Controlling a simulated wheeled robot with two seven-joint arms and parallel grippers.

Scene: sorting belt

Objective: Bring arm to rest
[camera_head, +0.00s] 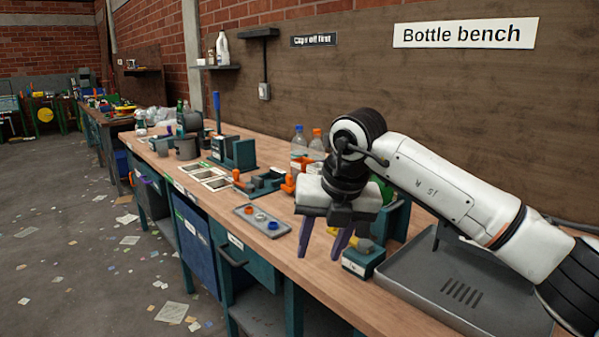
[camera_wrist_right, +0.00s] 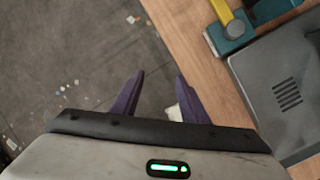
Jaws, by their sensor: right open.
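My right gripper (camera_head: 323,240) hangs over the front part of the bench, its purple fingers pointing down, apart and empty. In the right wrist view the two purple fingers of my right gripper (camera_wrist_right: 160,88) show apart with the floor and the bench's front edge beyond them. My white right arm reaches in from the right in the head view, over a grey tray. My left gripper is in neither view.
The wooden bench (camera_head: 285,255) bears a grey drain tray (camera_head: 450,300), a teal fixture with a yellow handle (camera_head: 362,260), a small tray of caps (camera_head: 262,220) and bottles (camera_head: 299,143) behind. Floor litter lies at left; open floor runs beside the bench.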

